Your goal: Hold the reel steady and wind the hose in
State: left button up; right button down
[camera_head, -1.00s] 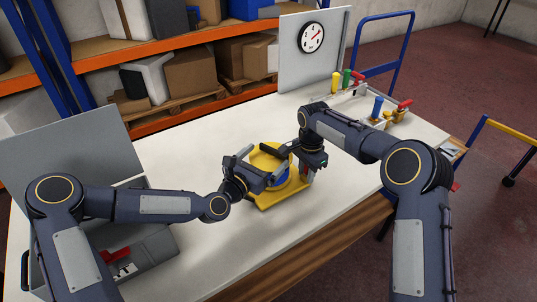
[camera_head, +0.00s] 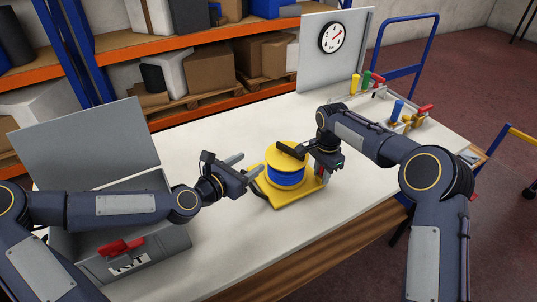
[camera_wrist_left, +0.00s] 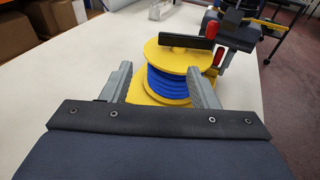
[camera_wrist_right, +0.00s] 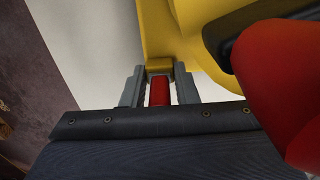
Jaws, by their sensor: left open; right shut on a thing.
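The yellow reel (camera_head: 287,158) stands on a yellow base plate (camera_head: 283,198), with blue hose (camera_head: 286,176) wound around its drum. A black crank arm (camera_wrist_left: 185,41) lies across the top flange. The crank's red handle (camera_wrist_right: 285,95) is large and close in the right wrist view. My right gripper (camera_head: 322,170) is at the reel's right side, shut on a red grip (camera_wrist_right: 159,91) beside a yellow tab of the base. My left gripper (camera_head: 246,164) is open and empty, left of the reel, its fingers pointing towards it. Any loose hose end is hidden.
An open grey toolbox (camera_head: 145,245) with a red latch stands at the left. A grey panel with a round gauge (camera_head: 332,38), several coloured valves (camera_head: 398,110) and an orange shelf (camera_head: 200,100) are behind. The white table (camera_head: 240,252) is clear in front.

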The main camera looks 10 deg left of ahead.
aim_at(269, 155)
pick_arm(q)
jog(key=shift+s+a+r+g, duration=0.2)
jog(key=shift+s+a+g, duration=0.1)
jog(key=shift+s+a, duration=0.25)
jog(key=shift+s+a+r+g, duration=0.2)
jog(key=shift+s+a+g, duration=0.1)
jog(key=shift+s+a, duration=0.25)
jog(key=c, duration=0.5)
jog(key=shift+s, duration=0.1)
jog(key=shift+c, duration=1.1)
jog(key=shift+d, duration=0.15)
jog(key=shift+c, duration=1.2)
jog(key=x, duration=1.2)
jog(key=shift+r, duration=0.1)
grip_shut()
jog(key=shift+w+d, duration=0.25)
jog(key=shift+w, duration=0.5)
jog(key=shift+w+m+g+h, duration=0.4)
jog(key=shift+m+g, duration=0.3)
jog(key=shift+m, duration=0.1)
